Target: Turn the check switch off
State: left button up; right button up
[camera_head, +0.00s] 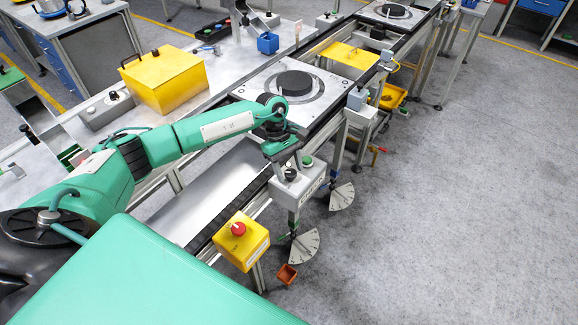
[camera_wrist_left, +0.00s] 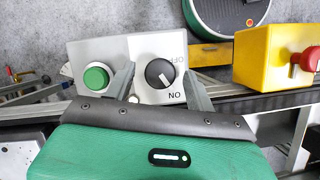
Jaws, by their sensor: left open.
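The check switch is a black rotary knob (camera_wrist_left: 160,73) on a light grey box (camera_wrist_left: 143,48), with ON and OFF lettering upside down beside it in the left wrist view. Its pale mark seems to point toward the ON lettering. A green push button (camera_wrist_left: 96,77) sits on the same box. In the head view the box (camera_head: 297,188) is mounted at the conveyor's near side, the knob (camera_head: 290,174) below my left gripper (camera_head: 285,160). My left gripper (camera_wrist_left: 159,72) is open, one finger on each side of the knob; I cannot tell whether they touch it. My right gripper is out of view.
A yellow box (camera_head: 250,247) with a red button (camera_head: 238,229) stands left of the switch box along the conveyor. A pallet (camera_head: 258,84) with a dark disc (camera_head: 294,83) sits on the conveyor behind my arm. The grey floor at right is clear.

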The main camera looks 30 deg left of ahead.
pick_arm(q)
jog(key=c, duration=1)
jog(key=shift+o, duration=0.2)
